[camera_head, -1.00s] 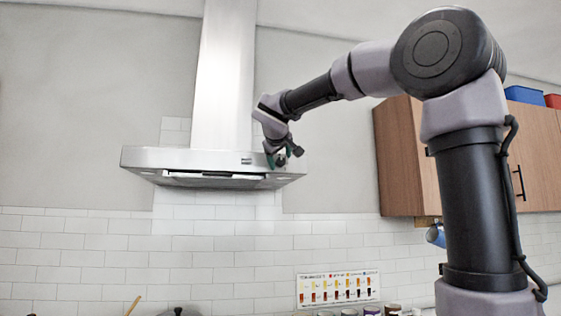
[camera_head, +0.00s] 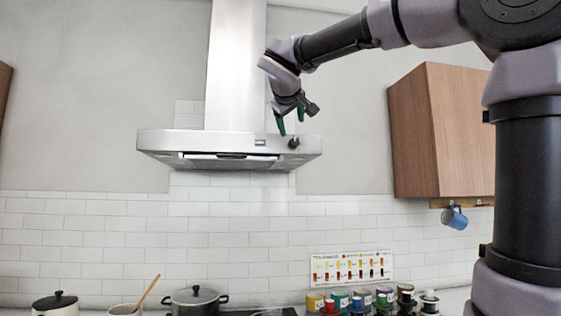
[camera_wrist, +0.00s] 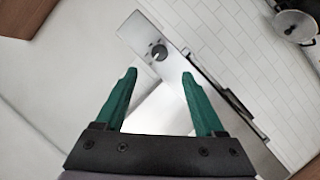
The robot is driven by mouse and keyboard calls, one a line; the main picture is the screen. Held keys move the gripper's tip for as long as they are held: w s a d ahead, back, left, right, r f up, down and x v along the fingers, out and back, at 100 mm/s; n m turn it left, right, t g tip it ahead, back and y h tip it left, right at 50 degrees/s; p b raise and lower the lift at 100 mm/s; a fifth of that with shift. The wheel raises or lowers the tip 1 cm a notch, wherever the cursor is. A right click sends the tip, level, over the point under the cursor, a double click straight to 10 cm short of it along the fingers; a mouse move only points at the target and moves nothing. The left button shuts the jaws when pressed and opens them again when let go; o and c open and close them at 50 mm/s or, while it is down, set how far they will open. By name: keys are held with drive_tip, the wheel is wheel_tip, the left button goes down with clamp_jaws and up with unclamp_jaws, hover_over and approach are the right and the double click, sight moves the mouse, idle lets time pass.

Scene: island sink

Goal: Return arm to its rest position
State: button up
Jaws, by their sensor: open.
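My gripper (camera_head: 290,122) is in the head view, at the end of my raised arm, in front of the right end of the range hood (camera_head: 170,140). Its green fingers point down and are spread apart with nothing between them. In the wrist view my gripper (camera_wrist: 160,78) shows both fingers apart. The hood's metal front (camera_wrist: 180,60) with a round knob (camera_wrist: 159,53) lies beyond the fingertips. I cannot tell how far the fingertips are from the hood.
A wooden cabinet (camera_head: 440,130) hangs right of the hood, partly behind my arm, with a blue mug (camera_head: 454,217) below it. A black-lidded pot (camera_head: 195,300), a white pot (camera_head: 55,304) and several jars stand low. The wall left of the hood is bare.

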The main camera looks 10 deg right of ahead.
drive_tip(key=s+d+f+m+g+y, duration=0.2)
drive_tip(key=s+f, duration=0.4)
drive_tip(key=f, duration=0.4)
drive_tip(key=s+d+f+m+g+y, duration=0.2)
drive_tip(key=s+d+f+m, duration=0.2)
drive_tip(key=s+f, duration=0.3)
drive_tip(key=s+d+f+m+g+y, duration=0.2)
drive_tip(key=s+f, duration=0.5)
drive_tip(key=f, duration=0.8)
drive_tip(key=shift+d+f+m+g, duration=0.2)
drive_tip(key=shift+d+m+g, duration=0.3)
drive_tip(key=shift+d, duration=0.05)
